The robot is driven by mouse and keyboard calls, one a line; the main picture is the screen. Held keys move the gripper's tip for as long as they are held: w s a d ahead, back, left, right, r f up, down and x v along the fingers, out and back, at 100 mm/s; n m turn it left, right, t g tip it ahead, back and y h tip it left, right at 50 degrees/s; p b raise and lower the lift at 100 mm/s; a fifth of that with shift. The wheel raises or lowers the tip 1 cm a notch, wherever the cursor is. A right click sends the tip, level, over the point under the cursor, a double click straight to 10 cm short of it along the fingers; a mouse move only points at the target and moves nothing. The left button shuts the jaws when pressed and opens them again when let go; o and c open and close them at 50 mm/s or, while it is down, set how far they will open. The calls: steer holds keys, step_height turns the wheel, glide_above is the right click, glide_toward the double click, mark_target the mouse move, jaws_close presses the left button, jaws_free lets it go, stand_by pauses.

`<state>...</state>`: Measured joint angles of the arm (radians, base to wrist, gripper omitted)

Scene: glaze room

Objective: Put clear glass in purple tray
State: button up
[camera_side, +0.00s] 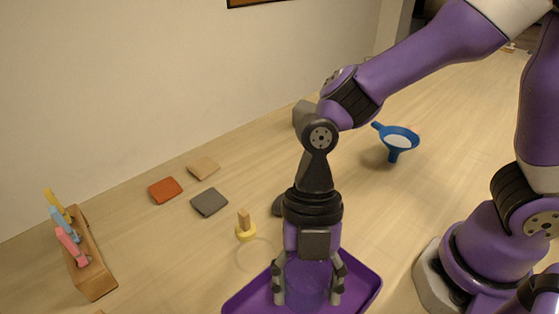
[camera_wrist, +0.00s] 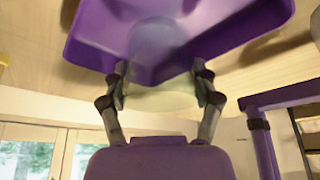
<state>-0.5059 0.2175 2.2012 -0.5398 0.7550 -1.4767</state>
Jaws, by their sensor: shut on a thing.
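The clear glass (camera_side: 307,283) is between the fingers of my gripper (camera_side: 307,292), which is shut on it. The glass is see-through and looks purple against the tray. In the wrist view the glass (camera_wrist: 160,92) also sits between both fingertips of my gripper (camera_wrist: 160,90), with a pale round end showing. The purple tray (camera_side: 369,282) lies on the table behind and around the glass in the side view, cut off by the bottom edge. In the wrist view the tray (camera_wrist: 235,25) fills the top. I cannot tell whether the glass touches the tray floor.
Red (camera_side: 165,190), tan (camera_side: 203,167) and grey (camera_side: 209,203) tiles lie farther back. A wooden rack (camera_side: 91,274) with coloured tools is at left.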

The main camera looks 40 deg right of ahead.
mark_target(306, 300)
steer(key=shift+f, duration=1.75)
steer(key=shift+f, duration=0.15)
steer(key=o, duration=1.3)
steer(key=v, duration=1.2)
steer(key=d+r+m+t+h, duration=0.1)
steer(key=d+m+t, duration=0.3)
steer(key=d+m, duration=0.4)
steer(key=w+d+r+m+t+h, duration=0.1)
steer(key=d+m, duration=0.7)
steer(key=m, duration=1.1)
step_height(306, 300, up, 3)
steer(key=t+h, duration=0.1)
steer(key=t, duration=0.2)
steer(key=shift+w+d+f+t, duration=0.2)
steer(key=shift+d+t, duration=0.1)
steer(key=shift+t, duration=0.1)
